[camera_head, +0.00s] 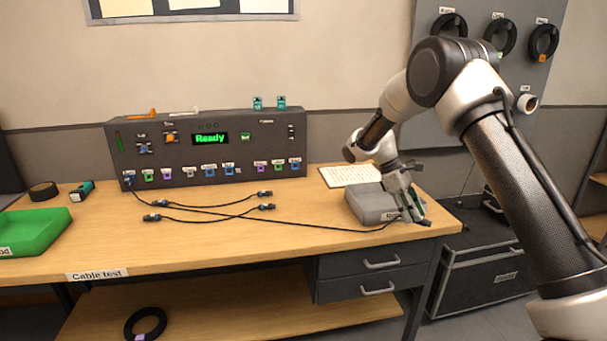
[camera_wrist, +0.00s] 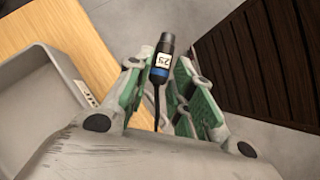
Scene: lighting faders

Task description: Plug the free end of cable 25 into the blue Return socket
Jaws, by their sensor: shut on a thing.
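My gripper (camera_head: 413,207) is at the right end of the bench, over the right edge of the grey tray. In the wrist view my gripper (camera_wrist: 158,72) is shut on a dark plug (camera_wrist: 162,60) with a white 25 label and a blue ring, the end of cable 25. The plug's tip points away from the palm. Its cable (camera_head: 330,228) trails left across the bench. The test box (camera_head: 245,157) stands at the back, with a front row of coloured sockets, several blue (camera_head: 228,169). The socket labels are too small to read, so I cannot tell which is Return.
Loose cables with plugs (camera_head: 265,194) lie on the bench before the box. One plug (camera_head: 129,182) is at the box's far-left socket. The grey tray (camera_head: 367,207) is at the right, a green bin (camera_head: 35,230) at the left. A paper sheet (camera_head: 348,176) lies behind the tray.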

